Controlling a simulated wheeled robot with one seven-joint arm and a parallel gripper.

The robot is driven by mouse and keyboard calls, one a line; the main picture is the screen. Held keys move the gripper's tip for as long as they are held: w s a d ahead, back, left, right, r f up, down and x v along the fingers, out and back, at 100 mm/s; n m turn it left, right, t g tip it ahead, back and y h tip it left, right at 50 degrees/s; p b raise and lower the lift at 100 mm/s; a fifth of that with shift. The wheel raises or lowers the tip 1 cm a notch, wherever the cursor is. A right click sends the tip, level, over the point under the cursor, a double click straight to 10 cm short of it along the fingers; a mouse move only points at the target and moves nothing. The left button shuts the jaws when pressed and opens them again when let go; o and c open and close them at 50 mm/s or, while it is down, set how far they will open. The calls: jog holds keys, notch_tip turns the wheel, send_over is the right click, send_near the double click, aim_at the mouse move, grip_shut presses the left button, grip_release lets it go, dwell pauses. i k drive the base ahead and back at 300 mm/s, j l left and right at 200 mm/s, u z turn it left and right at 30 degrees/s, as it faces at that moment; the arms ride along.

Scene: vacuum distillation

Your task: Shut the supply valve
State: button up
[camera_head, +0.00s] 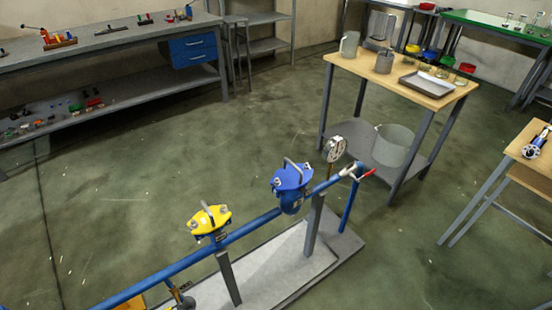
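A blue pipe rig (255,223) runs from the lower left up to the right on posts over a pale base plate. A yellow valve-like fitting (210,219) sits on the pipe, with a small grey handle. A larger blue fitting (291,178) with a grey looped handle sits further right. At the right end is a small valve with a red handle (368,173), beside a vertical blue pipe. I cannot tell which of these is the supply valve, or whether it is open. My gripper is not in view.
A round gauge (334,149) stands near the red handle. Behind it is a wooden-topped table (400,76) with a grey bucket (393,145) on its lower shelf. A long workbench (110,44) stands at left. Green floor is clear left of the rig and at lower right.

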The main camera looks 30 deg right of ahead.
aim_at(365, 176)
jog(key=z, duration=0.95)
